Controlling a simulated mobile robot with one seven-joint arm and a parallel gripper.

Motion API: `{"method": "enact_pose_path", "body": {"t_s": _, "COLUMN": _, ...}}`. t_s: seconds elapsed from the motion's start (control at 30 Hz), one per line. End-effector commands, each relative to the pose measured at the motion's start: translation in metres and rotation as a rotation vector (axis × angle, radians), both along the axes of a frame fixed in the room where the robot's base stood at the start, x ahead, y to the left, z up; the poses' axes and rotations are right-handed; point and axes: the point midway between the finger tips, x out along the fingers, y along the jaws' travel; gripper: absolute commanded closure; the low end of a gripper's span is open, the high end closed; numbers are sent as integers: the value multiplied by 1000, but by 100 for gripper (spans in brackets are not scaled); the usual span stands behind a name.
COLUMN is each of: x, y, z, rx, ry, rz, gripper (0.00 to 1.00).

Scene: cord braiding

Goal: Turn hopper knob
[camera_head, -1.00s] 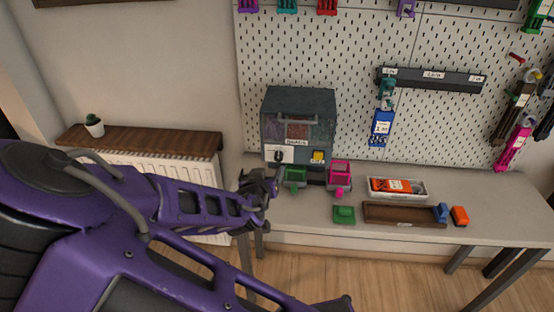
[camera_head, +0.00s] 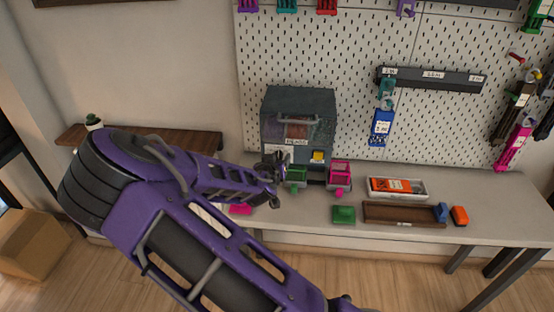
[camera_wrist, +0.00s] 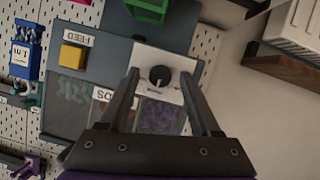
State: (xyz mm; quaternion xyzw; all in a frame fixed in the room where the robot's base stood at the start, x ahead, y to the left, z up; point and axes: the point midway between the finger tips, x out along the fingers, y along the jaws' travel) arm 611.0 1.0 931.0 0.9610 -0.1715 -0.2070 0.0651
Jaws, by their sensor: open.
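The hopper (camera_head: 310,108) is a dark grey-green box on the bench against the pegboard, with a windowed front. Its knob (camera_wrist: 159,77) is black and round on a white plate, seen in the wrist view. In that view the knob lies between the two fingers of my open gripper (camera_wrist: 160,80), with gaps on both sides; I cannot tell how far off in depth. In the head view my gripper (camera_head: 276,168) is in front of the hopper's lower left and hides the knob. A yellow button (camera_head: 318,156) is right of it; it also shows in the wrist view (camera_wrist: 73,57) beside a FEED label.
A green bin (camera_head: 297,177) and a pink bin (camera_head: 340,175) stand at the hopper's foot. A green block (camera_head: 344,214), a brown tray (camera_head: 385,214) and a white tray (camera_head: 413,194) are to the right. A pink piece (camera_head: 240,209) lies at the bench's left end.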

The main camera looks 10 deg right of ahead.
Motion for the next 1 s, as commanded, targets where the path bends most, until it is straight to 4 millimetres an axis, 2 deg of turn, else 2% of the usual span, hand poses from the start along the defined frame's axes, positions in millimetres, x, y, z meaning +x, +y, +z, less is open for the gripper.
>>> {"method": "enact_pose_path", "body": {"t_s": 0.07, "x": 0, "y": 0, "z": 0, "rx": 0, "ry": 0, "rz": 0, "gripper": 39}}
{"method": "enact_pose_path", "body": {"t_s": 0.4, "x": 0, "y": 0, "z": 0, "rx": 0, "ry": 0, "rz": 0, "gripper": 100}}
{"method": "enact_pose_path", "body": {"t_s": 0.77, "x": 0, "y": 1, "z": 0, "rx": -21, "ry": 5, "rz": 2, "gripper": 100}}
{"method": "enact_pose_path", "body": {"t_s": 1.0, "x": 0, "y": 3, "z": -2, "rx": -129, "ry": 40, "rz": 2, "gripper": 100}}
